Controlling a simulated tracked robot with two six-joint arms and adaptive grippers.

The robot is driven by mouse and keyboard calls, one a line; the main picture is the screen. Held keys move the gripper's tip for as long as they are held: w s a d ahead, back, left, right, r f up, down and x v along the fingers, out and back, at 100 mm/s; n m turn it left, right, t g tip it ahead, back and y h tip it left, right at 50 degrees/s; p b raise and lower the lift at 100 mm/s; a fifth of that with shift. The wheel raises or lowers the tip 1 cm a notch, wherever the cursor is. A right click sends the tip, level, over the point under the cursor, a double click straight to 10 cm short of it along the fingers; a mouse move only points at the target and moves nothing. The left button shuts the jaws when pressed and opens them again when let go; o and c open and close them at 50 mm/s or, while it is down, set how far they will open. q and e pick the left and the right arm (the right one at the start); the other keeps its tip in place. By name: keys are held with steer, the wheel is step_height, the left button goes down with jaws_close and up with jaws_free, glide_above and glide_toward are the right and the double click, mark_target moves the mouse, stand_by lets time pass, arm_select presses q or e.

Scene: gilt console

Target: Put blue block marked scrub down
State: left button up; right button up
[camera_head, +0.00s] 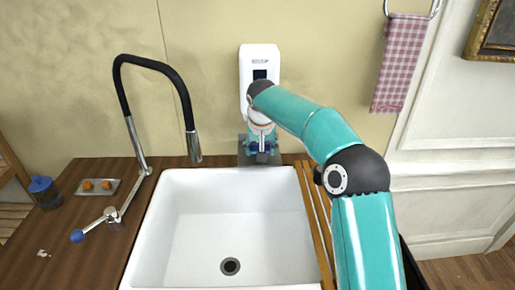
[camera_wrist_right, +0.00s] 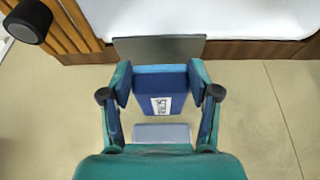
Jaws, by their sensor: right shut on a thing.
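The blue block (camera_wrist_right: 160,88) carries a white label reading "SCRUB" and sits between the fingers of my right gripper (camera_wrist_right: 161,76) in the right wrist view. The gripper is shut on it. In the head view my right gripper (camera_head: 262,147) is behind the sink's back rim, below the wall dispenser, and mostly hides the block. A grey plate (camera_wrist_right: 160,48) lies beyond the block in the wrist view, and it also shows around the gripper in the head view (camera_head: 243,152). I cannot tell whether the block touches it. My left gripper is not in view.
A white sink (camera_head: 185,225) lies in front, with a black-hosed tap (camera_head: 180,85) on its left. A white dispenser (camera_head: 260,65) hangs on the wall behind my gripper. A small tray (camera_head: 83,189) and a blue-lidded jar (camera_head: 42,191) stand on the left counter.

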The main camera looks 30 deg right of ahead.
steer(key=w+d+p, duration=0.2)
steer(key=w, duration=0.1)
steer(key=w+p, duration=0.1)
steer(key=shift+w+d, duration=0.2)
steer(key=shift+d, duration=0.2)
step_height(320, 180, down, 2)
steer(key=shift+s+f, duration=0.15)
steer(key=shift+f, duration=0.85)
step_height(320, 180, down, 3)
steer(key=shift+r+p, duration=0.2)
steer(key=shift+p, duration=0.65)
steer(key=shift+w+f, duration=0.2)
steer(key=shift+w, duration=0.05)
steer(key=o, duration=1.3)
steer(key=shift+f, duration=0.15)
